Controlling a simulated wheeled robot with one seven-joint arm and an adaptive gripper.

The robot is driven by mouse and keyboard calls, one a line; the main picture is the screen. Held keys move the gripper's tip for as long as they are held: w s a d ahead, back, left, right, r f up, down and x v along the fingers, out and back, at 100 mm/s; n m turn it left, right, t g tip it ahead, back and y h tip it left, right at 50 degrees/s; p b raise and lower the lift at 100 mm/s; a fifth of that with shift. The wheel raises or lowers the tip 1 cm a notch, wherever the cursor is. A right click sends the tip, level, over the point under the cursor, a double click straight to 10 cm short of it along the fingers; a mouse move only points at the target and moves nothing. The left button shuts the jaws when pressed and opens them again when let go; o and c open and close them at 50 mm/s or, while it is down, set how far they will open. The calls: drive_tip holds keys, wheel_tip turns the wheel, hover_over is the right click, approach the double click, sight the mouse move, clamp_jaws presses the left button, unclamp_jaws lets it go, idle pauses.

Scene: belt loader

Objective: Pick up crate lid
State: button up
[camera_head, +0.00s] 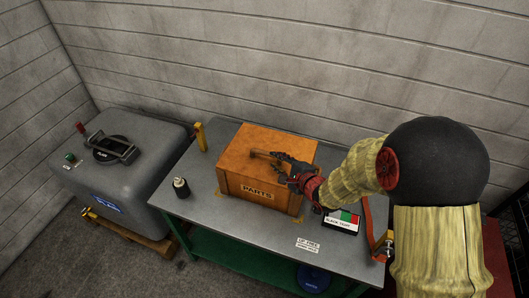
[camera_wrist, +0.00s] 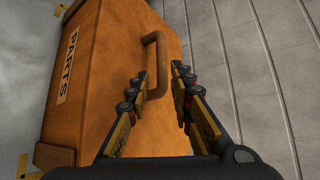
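The crate lid (camera_head: 270,138) is the flat orange-brown wooden top of the crate (camera_head: 240,188) labelled PARTS, on the grey table. A brown bar handle (camera_head: 264,155) stands on the lid; it also shows in the wrist view (camera_wrist: 150,40). The lid appears to lie flat on the crate. My gripper (camera_head: 285,163) reaches in from the right, over the lid at the handle. In the wrist view my gripper (camera_wrist: 160,70) has its two fingers spread apart, with part of the handle showing between them. I cannot tell whether a finger touches it.
A grey machine (camera_head: 150,150) stands left of the table. A block wall (camera_head: 230,65) rises behind. The table front is mostly clear.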

sight(269, 150)
drive_tip(key=b+x, duration=0.1)
drive_tip(key=x, duration=0.2)
drive_tip(key=b+x, duration=0.1)
drive_tip(key=x, duration=0.2)
drive_tip(key=shift+w+f, duration=0.15)
drive_tip(key=shift+w, duration=0.2)
drive_tip(key=shift+c, duration=0.7)
drive_tip(key=c, duration=0.4)
clamp_jaws()
